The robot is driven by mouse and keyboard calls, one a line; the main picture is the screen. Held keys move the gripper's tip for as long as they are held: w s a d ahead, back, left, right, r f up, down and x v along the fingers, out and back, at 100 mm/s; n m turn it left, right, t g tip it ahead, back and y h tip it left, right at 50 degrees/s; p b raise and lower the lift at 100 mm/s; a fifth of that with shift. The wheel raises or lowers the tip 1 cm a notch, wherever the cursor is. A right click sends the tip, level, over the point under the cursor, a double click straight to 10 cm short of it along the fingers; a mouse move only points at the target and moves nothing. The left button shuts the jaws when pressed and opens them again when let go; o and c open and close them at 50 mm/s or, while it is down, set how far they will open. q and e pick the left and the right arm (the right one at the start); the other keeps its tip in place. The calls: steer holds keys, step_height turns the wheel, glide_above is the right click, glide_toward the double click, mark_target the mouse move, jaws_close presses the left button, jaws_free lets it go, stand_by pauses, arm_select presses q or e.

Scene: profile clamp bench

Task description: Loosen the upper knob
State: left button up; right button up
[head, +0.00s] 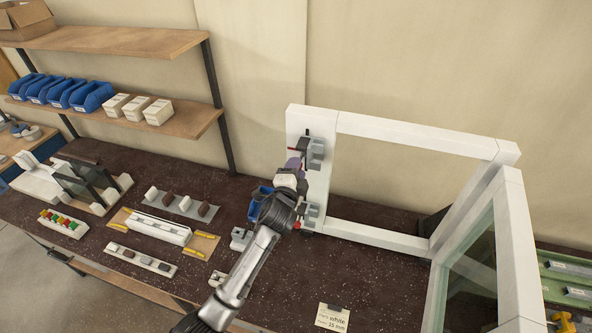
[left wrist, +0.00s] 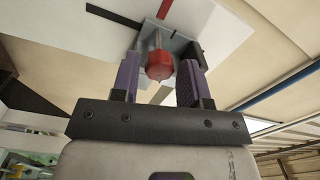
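The upper clamp (head: 316,152) is a grey block on the left post of the white frame (head: 325,185). Its red knob shows in the left wrist view (left wrist: 159,66) on a metal screw. My left gripper (head: 297,160) is at this clamp, its purple-padded fingers (left wrist: 160,72) open on both sides of the red knob. A gap shows between knob and each finger, so it is not gripped. In the head view the gripper mostly hides the upper knob. A second clamp (head: 311,214) sits lower on the post. My right gripper is not in view.
Blue bins (head: 92,97) and white boxes (head: 158,112) stand on the wall shelf. A blue bin (head: 258,203) is beside my left arm. Small parts trays (head: 180,207) lie on the dark bench. A glazed white frame (head: 510,230) stands at right. A label card (head: 332,318) lies in front.

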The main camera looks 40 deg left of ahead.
arm_select(q)
steer(key=shift+o, duration=1.1)
steer(key=shift+s, duration=0.1)
steer(key=b+v, duration=0.3)
steer(key=v, duration=1)
steer(key=shift+s+d, duration=0.2)
steer(key=shift+s, duration=0.05)
